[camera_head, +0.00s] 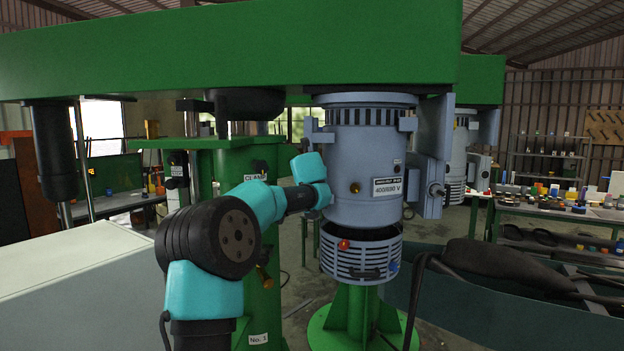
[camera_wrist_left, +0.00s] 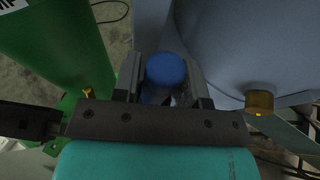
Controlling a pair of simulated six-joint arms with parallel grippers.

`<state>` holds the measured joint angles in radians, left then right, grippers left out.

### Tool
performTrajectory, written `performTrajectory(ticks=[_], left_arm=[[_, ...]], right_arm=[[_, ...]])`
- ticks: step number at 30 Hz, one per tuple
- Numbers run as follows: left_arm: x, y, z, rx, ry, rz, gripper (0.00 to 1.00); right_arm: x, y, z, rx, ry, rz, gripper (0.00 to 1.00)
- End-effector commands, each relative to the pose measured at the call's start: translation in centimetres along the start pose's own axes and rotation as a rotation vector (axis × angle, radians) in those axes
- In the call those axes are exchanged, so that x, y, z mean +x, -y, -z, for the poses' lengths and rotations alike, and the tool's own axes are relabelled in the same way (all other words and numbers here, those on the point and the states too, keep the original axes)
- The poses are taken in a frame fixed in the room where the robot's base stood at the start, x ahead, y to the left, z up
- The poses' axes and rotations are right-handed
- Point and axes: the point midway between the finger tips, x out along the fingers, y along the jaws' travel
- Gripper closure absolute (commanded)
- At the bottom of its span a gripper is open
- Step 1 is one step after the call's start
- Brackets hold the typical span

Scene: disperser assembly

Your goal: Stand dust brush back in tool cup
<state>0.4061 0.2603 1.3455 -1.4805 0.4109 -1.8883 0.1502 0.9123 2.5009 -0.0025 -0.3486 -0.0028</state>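My left arm reaches up to the left side of the grey-blue motor (camera_head: 365,165) in the head view. In the left wrist view my left gripper (camera_wrist_left: 164,78) has its two dark fingers close on either side of a blue, round-ended piece (camera_wrist_left: 165,68) and appears shut on it. Only the end of this piece shows, so I cannot tell whether it is the dust brush handle. The motor wall and a brass fitting (camera_wrist_left: 260,101) are close on the right. In the head view the fingers and the piece are hidden. I cannot make out a tool cup. My right gripper is not in view.
A slotted ring (camera_head: 360,262) with red and blue knobs sits below the motor. A green beam (camera_head: 230,45) spans overhead, and a green column (camera_head: 265,305) stands behind my arm. A pale box (camera_head: 75,285) is at left. A cluttered bench (camera_head: 555,212) stands far right.

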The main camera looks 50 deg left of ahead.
Motion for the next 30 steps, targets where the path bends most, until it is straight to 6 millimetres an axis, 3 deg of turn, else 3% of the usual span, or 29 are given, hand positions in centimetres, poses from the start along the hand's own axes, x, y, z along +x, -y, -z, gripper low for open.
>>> performTrajectory(ticks=[5, 22, 30], left_arm=[[0.0, 0.0, 0.0, 0.000, 0.000, 0.000, 0.44], [-0.4, 0.0, -1.2, -0.001, 0.002, 0.000, 0.44], [-3.5, 0.0, -1.3, 0.000, 0.001, 0.000, 0.44]], right_arm=[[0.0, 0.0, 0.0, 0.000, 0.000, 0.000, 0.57], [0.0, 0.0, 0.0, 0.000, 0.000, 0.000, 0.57], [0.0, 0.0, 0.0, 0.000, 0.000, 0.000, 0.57]])
